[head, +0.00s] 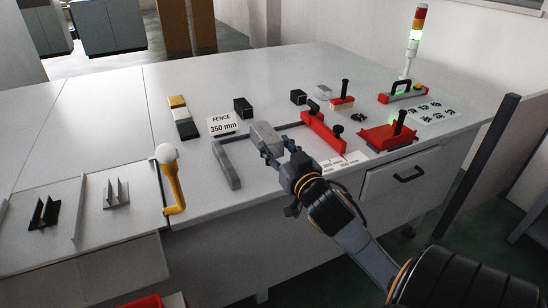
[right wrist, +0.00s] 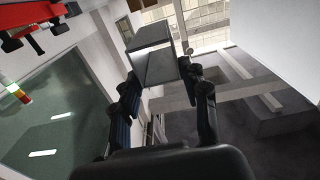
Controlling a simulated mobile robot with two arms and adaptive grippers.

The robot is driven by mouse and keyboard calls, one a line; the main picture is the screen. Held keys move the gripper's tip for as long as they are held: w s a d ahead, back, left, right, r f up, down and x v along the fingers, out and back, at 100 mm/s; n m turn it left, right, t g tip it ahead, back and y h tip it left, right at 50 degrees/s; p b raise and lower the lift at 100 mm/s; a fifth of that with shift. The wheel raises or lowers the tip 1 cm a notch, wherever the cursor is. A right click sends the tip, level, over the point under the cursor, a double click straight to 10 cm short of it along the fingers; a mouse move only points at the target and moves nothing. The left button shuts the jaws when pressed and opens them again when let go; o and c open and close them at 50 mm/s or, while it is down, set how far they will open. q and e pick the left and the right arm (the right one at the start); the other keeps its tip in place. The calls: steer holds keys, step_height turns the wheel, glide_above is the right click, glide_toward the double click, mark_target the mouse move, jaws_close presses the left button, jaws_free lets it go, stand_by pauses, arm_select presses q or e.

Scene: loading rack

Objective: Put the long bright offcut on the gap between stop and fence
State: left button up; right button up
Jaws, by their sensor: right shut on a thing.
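My right gripper (head: 278,153) is shut on a grey metal offcut (head: 264,136), the long bright one as far as I can tell. It holds the offcut over the gap between the grey fence bar (head: 228,167) at left and the red stop (head: 323,132) with black knobs at right. I cannot tell whether the offcut touches the bench. In the right wrist view the offcut (right wrist: 154,58) sits between the fingertips of my right gripper (right wrist: 160,84), one end face showing. My left gripper is not in view.
Dark blocks (head: 243,107) and a small silver block (head: 323,91) lie behind. A yellow lever with a white knob (head: 171,183) stands left. Red tools (head: 388,136) lie right.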

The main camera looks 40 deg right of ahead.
glide_above(270, 169)
steer(key=a+v, duration=0.1)
steer(key=v, duration=0.3)
step_height(270, 169, down, 3)
steer(key=f, duration=0.1)
steer(key=w+f, duration=0.1)
steer(key=w+d+f, duration=0.1)
steer(key=f, duration=0.1)
steer(key=shift+d, duration=0.1)
steer(key=shift+w+d+f, duration=0.25)
steer(key=shift+w+f, duration=0.15)
steer(key=shift+f, duration=0.1)
steer(key=shift+w+d+f, duration=0.2)
steer(key=shift+w+f, duration=0.15)
steer(key=shift+f, duration=0.15)
step_height(270, 169, down, 3)
steer(key=shift+w+f, duration=0.1)
steer(key=shift+w, duration=0.05)
steer(key=shift+f, duration=0.3)
steer(key=o, duration=1.1)
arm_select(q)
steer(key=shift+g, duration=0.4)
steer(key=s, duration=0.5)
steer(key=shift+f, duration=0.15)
arm_select(e)
steer(key=shift+o, duration=0.5)
